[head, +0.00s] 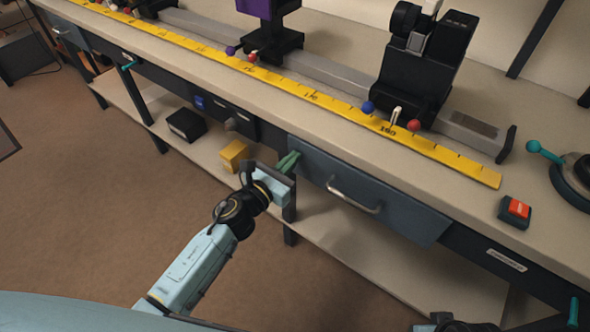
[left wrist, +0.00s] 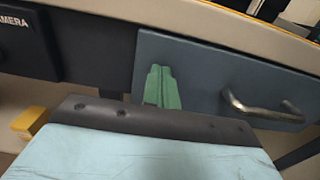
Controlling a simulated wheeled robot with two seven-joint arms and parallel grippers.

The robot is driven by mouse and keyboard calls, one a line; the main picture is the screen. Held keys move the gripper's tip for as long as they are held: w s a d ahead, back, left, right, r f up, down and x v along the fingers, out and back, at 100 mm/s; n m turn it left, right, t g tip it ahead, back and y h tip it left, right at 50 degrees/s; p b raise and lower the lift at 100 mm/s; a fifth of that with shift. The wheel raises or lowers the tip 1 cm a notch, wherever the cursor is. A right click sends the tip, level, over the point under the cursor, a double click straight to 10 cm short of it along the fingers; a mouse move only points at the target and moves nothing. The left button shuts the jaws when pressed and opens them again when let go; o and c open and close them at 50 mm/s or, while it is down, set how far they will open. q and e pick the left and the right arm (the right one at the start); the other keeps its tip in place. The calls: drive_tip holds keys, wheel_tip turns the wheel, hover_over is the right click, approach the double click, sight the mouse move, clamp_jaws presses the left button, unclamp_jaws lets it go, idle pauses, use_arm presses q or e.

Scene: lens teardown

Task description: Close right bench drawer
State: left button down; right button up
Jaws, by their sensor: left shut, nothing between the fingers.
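The right bench drawer (head: 322,178) is a blue-grey front with a metal bar handle (head: 353,198), under the bench top. In the left wrist view the drawer front (left wrist: 185,65) and its handle (left wrist: 258,108) fill the right side. My left gripper (head: 291,159) has green fingers, shut and empty, at the drawer front's left end. In the left wrist view the fingertips (left wrist: 159,72) overlap the front's left edge, well left of the handle; whether they touch it I cannot tell. How far the drawer stands out is hard to judge. My right gripper is not seen.
The bench top (head: 335,140) carries a yellow ruler (head: 310,97), a rail with black mounts (head: 420,70) and a red button box (head: 516,211). A yellow box (head: 233,155) and a black box (head: 187,124) sit on the lower shelf. The floor at left is clear.

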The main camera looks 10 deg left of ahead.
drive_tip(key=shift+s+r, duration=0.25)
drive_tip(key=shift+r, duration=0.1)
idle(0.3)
